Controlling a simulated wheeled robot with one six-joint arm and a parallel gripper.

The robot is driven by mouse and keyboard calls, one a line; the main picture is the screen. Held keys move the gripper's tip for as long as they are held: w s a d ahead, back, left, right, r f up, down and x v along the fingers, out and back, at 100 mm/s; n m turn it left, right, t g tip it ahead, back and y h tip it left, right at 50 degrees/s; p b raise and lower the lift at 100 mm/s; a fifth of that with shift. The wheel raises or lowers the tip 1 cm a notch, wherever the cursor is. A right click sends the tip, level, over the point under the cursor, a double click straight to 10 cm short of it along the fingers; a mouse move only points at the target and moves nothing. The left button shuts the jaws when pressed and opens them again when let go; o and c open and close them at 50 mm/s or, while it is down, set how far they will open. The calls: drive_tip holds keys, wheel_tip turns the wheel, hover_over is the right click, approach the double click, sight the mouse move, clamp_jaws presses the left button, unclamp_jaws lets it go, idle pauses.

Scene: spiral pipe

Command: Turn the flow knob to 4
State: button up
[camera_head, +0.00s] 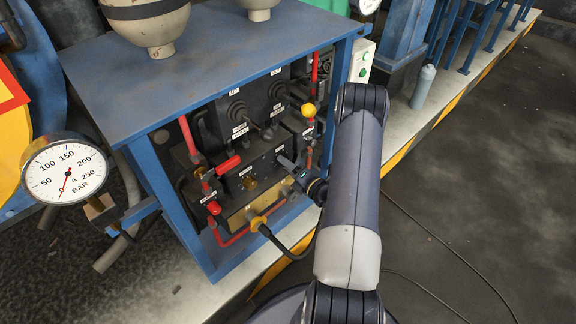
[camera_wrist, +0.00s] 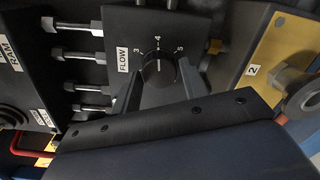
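The flow knob (camera_wrist: 158,70) is a round black dial on a dark panel in the wrist view, beside a white FLOW label (camera_wrist: 123,58). The numbers 3, 4 and 5 show around its far edge. A light mark near its top edge points roughly toward 4; its exact setting is too small to read. My gripper (camera_wrist: 160,76) has one finger on each side of the knob, with what looks like a slight gap. Contact cannot be made out. In the head view my gripper (camera_head: 288,165) reaches the panel's front; the knob is hidden there.
Bolts (camera_wrist: 78,52) stick out left of the knob, and a yellow plate (camera_wrist: 280,50) marked 2 is on the right. In the head view, a blue frame table (camera_head: 215,62) surrounds the panel, with red pipes (camera_head: 188,135) and a pressure gauge (camera_head: 66,170) at left.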

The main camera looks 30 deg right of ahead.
drive_tip(key=o, duration=0.3)
drive_tip(key=p+v, duration=0.1)
drive_tip(key=v, duration=1)
drive_tip(key=shift+w, duration=0.1)
drive_tip(key=b+x, duration=0.1)
drive_tip(key=x, duration=0.9)
drive_tip(key=shift+w+a, duration=0.15)
drive_tip(key=shift+w, duration=0.25)
